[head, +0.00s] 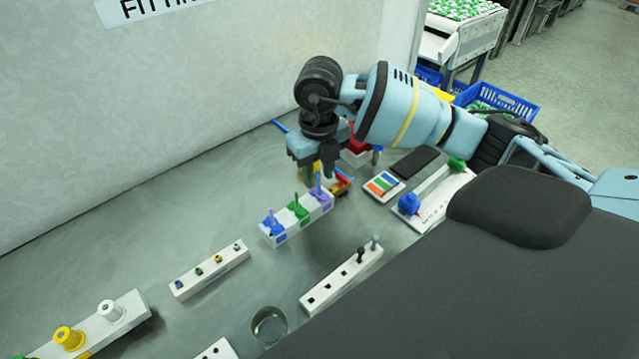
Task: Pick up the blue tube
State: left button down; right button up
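A thin blue stick (280,125) shows just left of my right gripper, beside the wall. A white block (303,222) holds a blue piece (272,224), a green piece (299,207) and a purple piece (320,192), all upright. Another blue piece (408,203) stands on a white plate at the right. I cannot tell which of these blue things is the tube. My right gripper (322,172) points down just behind the purple end of the block, near yellow and red parts. Its fingers are partly hidden, and I see nothing clearly held. My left gripper is not in view.
White racks (210,270) (342,280) with small pegs and holes stand on the grey table. A metal cup (268,326) stands at the front. A spool rack (95,330) is at lower left. A wall borders the back.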

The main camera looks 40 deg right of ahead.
aim_at(318, 173)
jog(key=shift+f, duration=0.9)
grip_shut()
jog(key=shift+r, duration=0.1)
notch_tip(318, 173, up, 10)
jog(key=shift+f, duration=0.1)
